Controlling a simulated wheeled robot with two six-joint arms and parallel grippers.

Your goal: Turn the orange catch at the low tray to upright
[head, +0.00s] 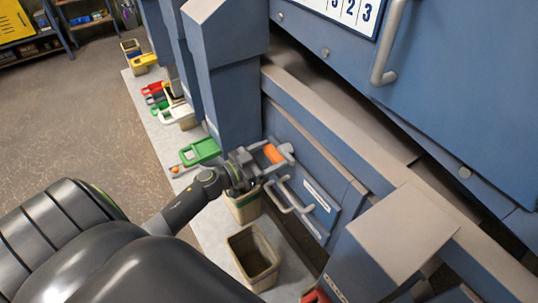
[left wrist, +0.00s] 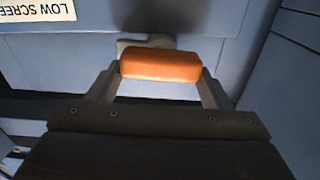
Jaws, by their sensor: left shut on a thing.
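The orange catch (head: 272,153) is on the blue front of the low tray (head: 312,195), at the middle of the head view. In the left wrist view the catch (left wrist: 160,65) shows as an orange grip lying crosswise between the fingers, with a grey plate behind its upper side. My left gripper (head: 274,156) is shut on the catch, with a finger at each end of it. A label reading "LOW SCREE" (left wrist: 38,11) is at the upper left of the wrist view. My right gripper is not in view.
A grey bar handle (head: 290,197) sits on the tray front just below the catch. Open beige bins (head: 254,262) stand on the pale strip below. A green-handled scoop (head: 201,152) is left of the gripper. A grey-topped blue housing (head: 392,235) juts out at right.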

